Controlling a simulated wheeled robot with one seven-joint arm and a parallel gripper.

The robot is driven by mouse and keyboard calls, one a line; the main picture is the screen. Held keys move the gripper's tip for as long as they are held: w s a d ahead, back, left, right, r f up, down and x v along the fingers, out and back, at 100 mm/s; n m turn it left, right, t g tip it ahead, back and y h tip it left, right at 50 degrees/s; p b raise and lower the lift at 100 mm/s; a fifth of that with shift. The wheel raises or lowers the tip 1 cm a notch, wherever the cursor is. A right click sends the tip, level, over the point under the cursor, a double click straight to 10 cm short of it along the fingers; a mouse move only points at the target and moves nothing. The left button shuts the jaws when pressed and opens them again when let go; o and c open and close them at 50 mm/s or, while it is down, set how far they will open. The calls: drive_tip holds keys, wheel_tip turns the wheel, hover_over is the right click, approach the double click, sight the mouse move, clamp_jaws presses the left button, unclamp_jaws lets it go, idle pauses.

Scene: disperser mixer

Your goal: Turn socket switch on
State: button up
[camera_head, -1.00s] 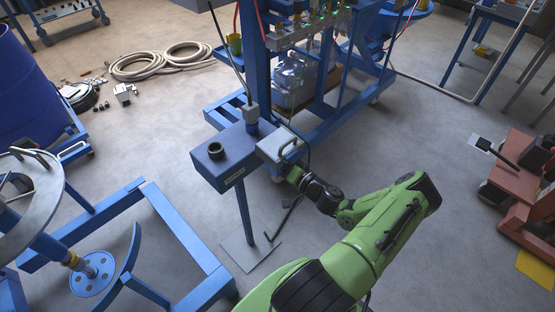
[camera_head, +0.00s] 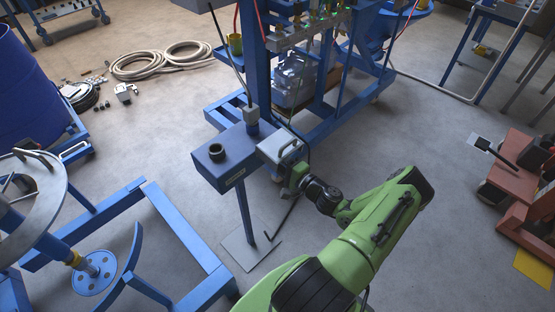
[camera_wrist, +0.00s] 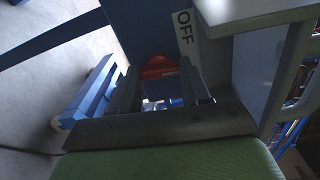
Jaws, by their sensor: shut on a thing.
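The blue socket box (camera_head: 225,172) stands on a post, with a dark round socket (camera_head: 217,152) on top and a light grey cover with a handle (camera_head: 280,147) at its right. In the wrist view the red-orange switch (camera_wrist: 158,68) sits on the blue side face, below a white OFF label (camera_wrist: 185,30). My gripper (camera_wrist: 160,85) is shut on the switch, with one finger on each side of it. In the head view my wrist is at the right side of the box, and the switch and fingertips are hidden there.
A blue frame (camera_head: 330,125) with hoses and valves stands just behind the box. A bent dark rod (camera_head: 284,220) is near the post's base plate (camera_head: 245,250). A blue mixer frame (camera_head: 180,235) is at the left.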

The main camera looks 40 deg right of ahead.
drive_tip(key=m, duration=0.6)
drive_tip(key=shift+f+m, duration=0.1)
drive_tip(key=shift+m, duration=0.3)
idle(0.4)
drive_tip(key=o, duration=1.1)
drive_tip(key=shift+p, duration=0.3)
drive_tip(key=shift+c, duration=0.2)
drive_tip(key=s+p, duration=0.1)
drive_tip(key=s, duration=1.4)
drive_tip(key=shift+s+d, duration=0.25)
drive_tip(key=shift+s, duration=0.15)
